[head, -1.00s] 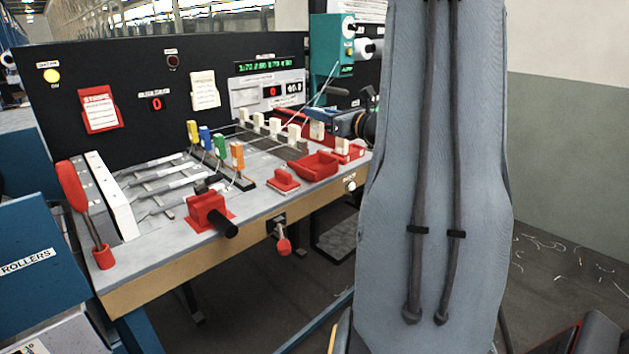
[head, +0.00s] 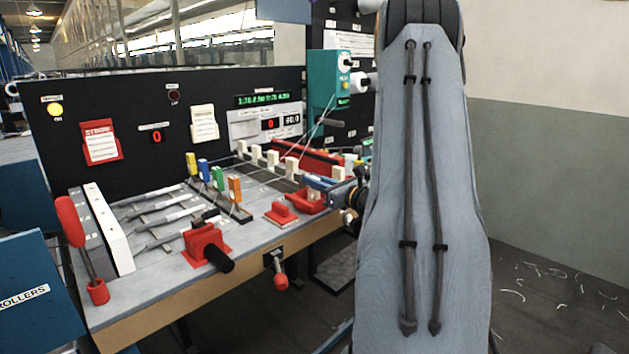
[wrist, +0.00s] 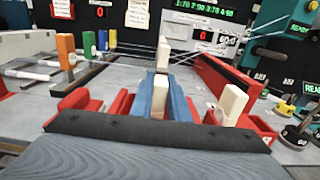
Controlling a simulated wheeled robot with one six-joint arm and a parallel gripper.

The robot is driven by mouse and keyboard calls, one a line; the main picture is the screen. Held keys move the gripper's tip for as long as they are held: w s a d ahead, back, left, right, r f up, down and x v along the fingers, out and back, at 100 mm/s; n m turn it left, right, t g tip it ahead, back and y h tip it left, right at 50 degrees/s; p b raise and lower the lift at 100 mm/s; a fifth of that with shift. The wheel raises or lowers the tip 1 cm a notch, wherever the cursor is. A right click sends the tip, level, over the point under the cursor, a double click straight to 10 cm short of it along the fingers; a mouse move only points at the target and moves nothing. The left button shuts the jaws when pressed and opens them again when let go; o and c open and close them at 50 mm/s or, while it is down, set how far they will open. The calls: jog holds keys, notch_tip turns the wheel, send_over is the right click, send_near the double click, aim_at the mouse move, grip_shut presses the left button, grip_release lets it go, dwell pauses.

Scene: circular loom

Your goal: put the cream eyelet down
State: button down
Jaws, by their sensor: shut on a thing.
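My gripper (head: 314,184) reaches in from the right at the front right of the bench, over the red tray (head: 298,206). In the wrist view its blue fingers (wrist: 160,98) are shut on a cream eyelet (wrist: 158,102), a small pale block held between them. The red tray (wrist: 122,106) shows to the left of the fingers. I cannot tell whether the eyelet touches the tray. Another cream block (wrist: 233,103) stands upright right of the fingers, by a red holder. More cream eyelets (head: 272,158) stand in a row behind.
Yellow, blue, green and orange blocks (head: 235,187) stand left of the row. A red handled block (head: 281,213) sits left of the tray. A red clamp with a black knob (head: 205,243) is at the front edge. A long red bar (wrist: 228,85) runs behind on the right.

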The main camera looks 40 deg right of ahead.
jog(key=c, duration=2.1)
grip_release()
jog(key=shift+f, duration=0.15)
jog(key=o, duration=0.4)
jog(key=shift+r, duration=0.3)
jog(key=s, duration=0.4)
jog(key=s+b, duration=0.1)
jog(key=s, duration=0.3)
jog(key=s+d+b, duration=0.1)
jog(key=s, duration=0.3)
jog(key=shift+f, duration=0.1)
